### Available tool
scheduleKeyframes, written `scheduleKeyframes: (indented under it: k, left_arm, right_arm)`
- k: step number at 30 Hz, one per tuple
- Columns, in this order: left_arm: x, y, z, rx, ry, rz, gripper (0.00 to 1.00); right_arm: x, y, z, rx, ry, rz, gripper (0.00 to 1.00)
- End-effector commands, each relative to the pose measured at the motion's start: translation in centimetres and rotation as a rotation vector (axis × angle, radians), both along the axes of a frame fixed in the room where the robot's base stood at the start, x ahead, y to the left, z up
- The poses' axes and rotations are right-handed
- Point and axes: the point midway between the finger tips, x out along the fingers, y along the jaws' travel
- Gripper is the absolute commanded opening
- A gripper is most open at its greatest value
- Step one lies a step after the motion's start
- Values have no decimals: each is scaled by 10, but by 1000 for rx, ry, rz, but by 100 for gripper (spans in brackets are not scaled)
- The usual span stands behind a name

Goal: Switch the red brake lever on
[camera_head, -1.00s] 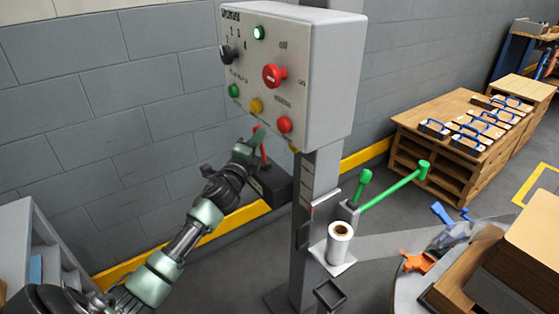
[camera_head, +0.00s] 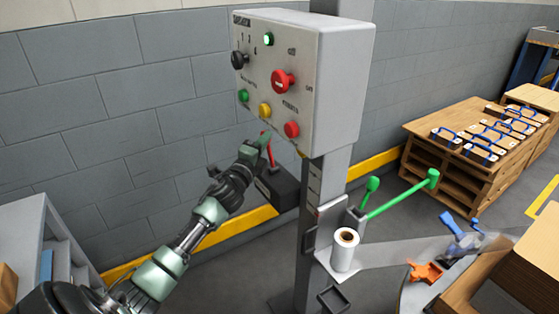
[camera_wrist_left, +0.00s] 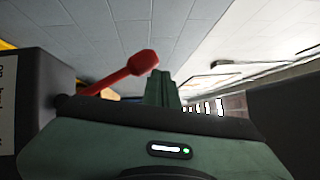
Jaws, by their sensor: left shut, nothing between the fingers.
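The red brake lever (camera_head: 270,153) rises from a dark box (camera_head: 278,188) beside the post, below the control panel (camera_head: 290,75). In the left wrist view the red lever (camera_wrist_left: 125,72) slants up to the right, with its knob just left of the fingers. My left gripper (camera_head: 262,140) is shut and empty, close beside the lever's top. Its green fingers also show in the left wrist view (camera_wrist_left: 162,90). I cannot tell from these frames whether the fingers touch the lever. My right gripper is not in view.
The panel with its buttons hangs just above my left gripper. The grey post (camera_head: 322,220) stands to the right, with green levers (camera_head: 400,197) and a white film roll (camera_head: 344,250).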

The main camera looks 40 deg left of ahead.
Motion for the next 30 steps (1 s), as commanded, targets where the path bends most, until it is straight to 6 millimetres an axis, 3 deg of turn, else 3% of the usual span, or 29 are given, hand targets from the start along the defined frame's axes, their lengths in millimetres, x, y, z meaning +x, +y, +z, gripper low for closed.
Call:
scheduleKeyframes:
  k: [15,30]
  left_arm:
    - [-68,-18,-10,1,2,-3,0]
    - [-75,-20,-10,1,1,-3,0]
  right_arm:
    - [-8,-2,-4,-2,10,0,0]
    - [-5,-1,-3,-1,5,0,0]
